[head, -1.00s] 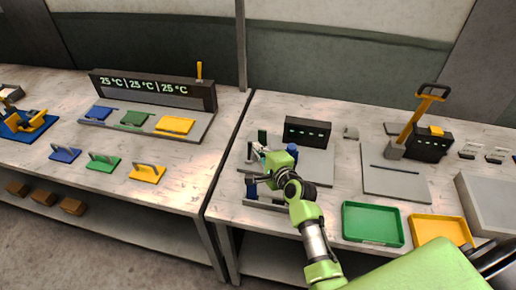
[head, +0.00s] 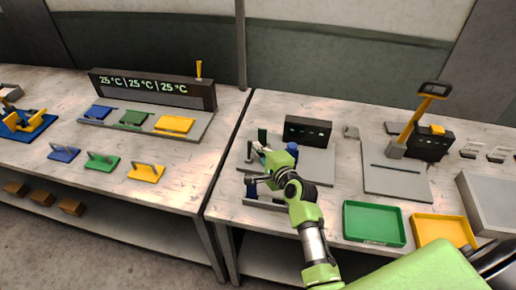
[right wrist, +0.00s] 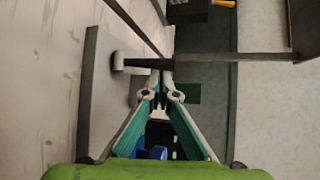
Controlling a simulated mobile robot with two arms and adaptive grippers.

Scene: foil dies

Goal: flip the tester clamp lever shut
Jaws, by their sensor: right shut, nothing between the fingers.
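The tester is a grey plate (head: 318,168) with a dark display box (head: 307,130) behind it, on the right-hand bench. My right gripper (head: 258,148) is shut and empty over the plate's left side. In the right wrist view its fingers (right wrist: 160,84) meet at the tips. A dark bar with a pale rounded end, apparently the clamp lever (right wrist: 136,62), lies just beyond the fingertips; I cannot tell whether they touch it. The arm partly hides the clamp in the head view. A blue knob (head: 291,149) stands beside my gripper. My left gripper is not in view.
A low rack (head: 270,204) with a blue upright stands at the bench's front. Green (head: 374,240) and yellow (head: 443,242) trays lie to the right. A press with a yellow lever (head: 415,122) stands behind them. A gap separates this bench from the left one.

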